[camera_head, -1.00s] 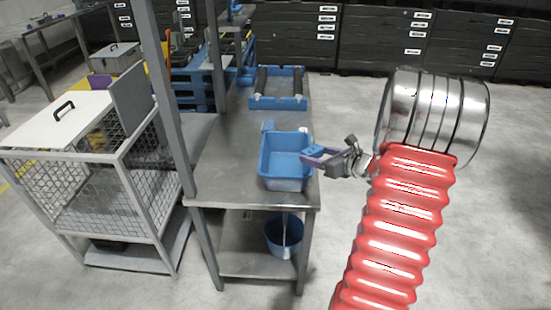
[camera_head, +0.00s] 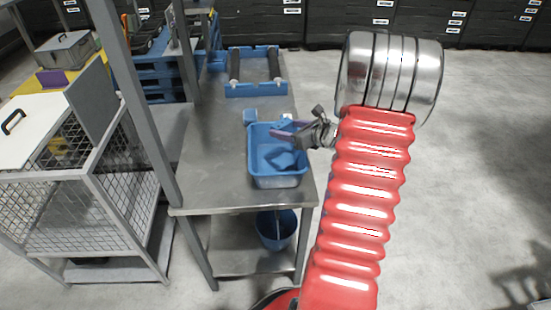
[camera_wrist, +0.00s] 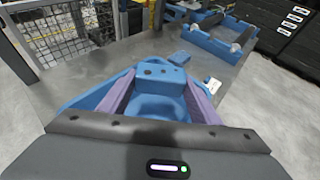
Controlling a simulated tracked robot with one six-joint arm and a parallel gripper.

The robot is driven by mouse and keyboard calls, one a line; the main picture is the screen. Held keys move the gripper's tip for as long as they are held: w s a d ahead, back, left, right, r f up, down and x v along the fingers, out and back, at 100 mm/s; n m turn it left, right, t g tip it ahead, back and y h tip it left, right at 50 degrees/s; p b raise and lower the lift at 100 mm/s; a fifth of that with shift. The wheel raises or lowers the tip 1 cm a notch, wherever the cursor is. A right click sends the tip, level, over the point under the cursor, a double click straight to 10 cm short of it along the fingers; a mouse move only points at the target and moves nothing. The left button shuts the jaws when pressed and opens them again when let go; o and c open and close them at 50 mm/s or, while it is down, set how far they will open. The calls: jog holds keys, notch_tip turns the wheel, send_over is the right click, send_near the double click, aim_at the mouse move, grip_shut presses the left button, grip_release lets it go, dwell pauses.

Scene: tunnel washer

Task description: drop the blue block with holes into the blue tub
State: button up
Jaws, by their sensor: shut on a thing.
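The blue tub (camera_head: 277,181) stands on the metal table near its front right corner. My gripper (camera_head: 284,131) is above the tub's far side, with its purple fingers reaching in from the right. It is shut on the blue block with holes (camera_wrist: 157,71), which sits between the two purple fingers in the wrist view. In the head view the block (camera_head: 287,121) is small and partly hidden by the finger. The tub also shows below the block in the wrist view (camera_wrist: 80,97). A dark patch, seemingly a shadow, lies inside the tub.
A small blue piece (camera_head: 250,115) and a white tag lie on the metal table (camera_head: 215,165) behind the tub. A blue frame with dark rollers (camera_head: 256,88) stands farther back. A blue bucket (camera_head: 276,230) is on the lower shelf. A mesh cage (camera_head: 60,205) stands left.

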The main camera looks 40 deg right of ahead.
jog(key=shift+w+a+f, duration=0.1)
jog(key=shift+a, duration=0.05)
jog(key=shift+f, duration=2.9)
jog(key=o, duration=1.2)
jog(key=v, duration=1.3)
jog(key=shift+s, duration=0.35)
